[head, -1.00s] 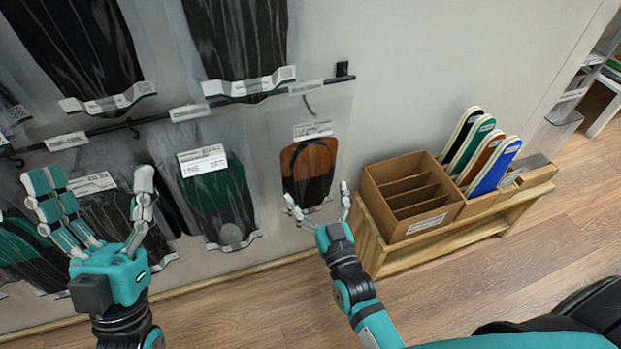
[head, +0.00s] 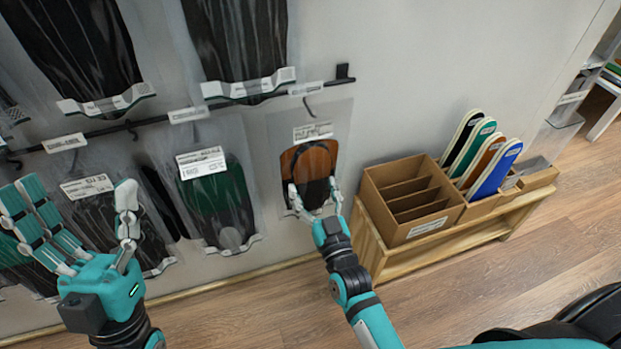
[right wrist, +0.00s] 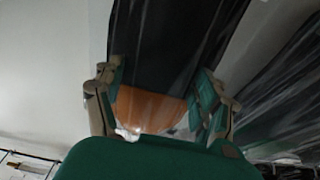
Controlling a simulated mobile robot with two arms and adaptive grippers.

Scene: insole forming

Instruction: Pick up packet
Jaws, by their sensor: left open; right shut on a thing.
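A clear packet with an orange-brown and black insole (head: 312,160) hangs from a hook on the wall rail in the head view. My right gripper (head: 315,194) is at its lower part, with a finger on each side, shut on it. In the right wrist view the fingers (right wrist: 158,100) flank the packet (right wrist: 150,108), whose orange part shows between them. My left gripper (head: 80,215) is open and empty at the left, in front of a dark packet (head: 97,215).
A green packet (head: 222,190) hangs just left of the brown one, and large black packets (head: 238,40) hang above. A cardboard box with dividers (head: 415,195) and several coloured insoles (head: 497,168) stand on a low wooden bench (head: 450,248) at right.

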